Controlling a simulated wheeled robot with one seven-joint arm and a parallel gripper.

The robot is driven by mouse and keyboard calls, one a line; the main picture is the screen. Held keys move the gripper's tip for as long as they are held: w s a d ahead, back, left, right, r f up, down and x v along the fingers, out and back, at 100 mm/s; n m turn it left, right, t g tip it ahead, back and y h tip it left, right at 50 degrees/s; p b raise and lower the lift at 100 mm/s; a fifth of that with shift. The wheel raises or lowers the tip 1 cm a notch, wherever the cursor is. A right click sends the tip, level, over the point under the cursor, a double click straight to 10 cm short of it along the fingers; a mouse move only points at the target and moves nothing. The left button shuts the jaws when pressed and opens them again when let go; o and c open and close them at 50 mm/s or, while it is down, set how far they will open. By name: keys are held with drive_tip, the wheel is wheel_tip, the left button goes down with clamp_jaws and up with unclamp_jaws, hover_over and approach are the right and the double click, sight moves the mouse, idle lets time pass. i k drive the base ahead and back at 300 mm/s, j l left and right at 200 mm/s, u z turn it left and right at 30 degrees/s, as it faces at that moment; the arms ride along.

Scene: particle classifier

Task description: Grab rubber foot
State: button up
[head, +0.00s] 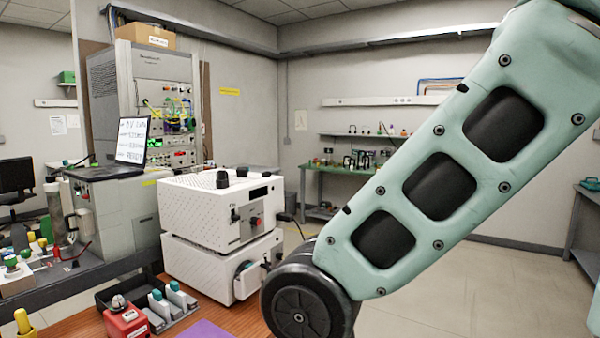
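I cannot single out the rubber foot for sure. A short black cylindrical piece (222,180) stands on top of the upper white instrument box (205,213), near its front. Smaller dark pieces sit farther back on the same top; I cannot tell whether any of these is a rubber foot or a knob. My gripper is not in view. My pale green arm link crosses the right half of the head view and ends in a dark round joint at bottom centre, which hides part of the table.
The white boxes are stacked on a wooden table (208,318). A red device (125,322) and a black tray (122,291) stand at its front left. A laptop (131,145) is on the left bench. A green table (328,172) stands at the back.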

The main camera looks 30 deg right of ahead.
sight(242, 171)
drive_tip(key=z, duration=0.25)
drive_tip(key=i+l+u, duration=0.1)
drive_tip(key=u, duration=0.35)
drive_tip(key=i+l+u, duration=0.2)
drive_tip(key=l, duration=0.15)
drive_tip(key=i+l+u, duration=0.2)
drive_tip(key=l, duration=0.2)
drive_tip(key=i+l+u, duration=0.2)
drive_tip(key=l, duration=0.15)
drive_tip(key=k, duration=0.1)
